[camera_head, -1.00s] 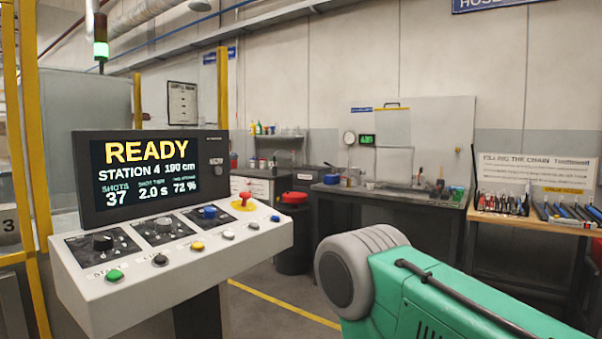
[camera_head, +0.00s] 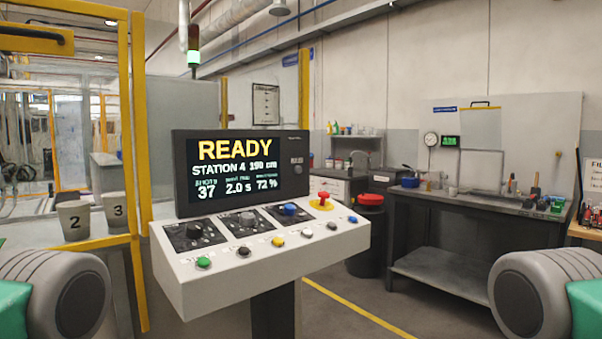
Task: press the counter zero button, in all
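A white sloped control console (camera_head: 270,265) stands ahead of me on a dark post. Its front row holds a green button (camera_head: 203,262), a black one (camera_head: 243,251), a yellow one (camera_head: 278,241), a white one (camera_head: 307,233), a dark one (camera_head: 332,226) and a blue one (camera_head: 352,219). The button labels are too small to read. The screen (camera_head: 248,166) shows READY, station 4, shots 37, 2.0 s and 72 %. Parts of my two arms show at the lower left and lower right, apart from the console. Neither gripper is in view.
Dark knobs and a blue knob (camera_head: 290,209) sit on the console's upper panels, with a red emergency stop (camera_head: 323,199) on yellow. Yellow fence posts (camera_head: 140,170) and bins (camera_head: 74,221) stand left. A workbench (camera_head: 470,207) stands right.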

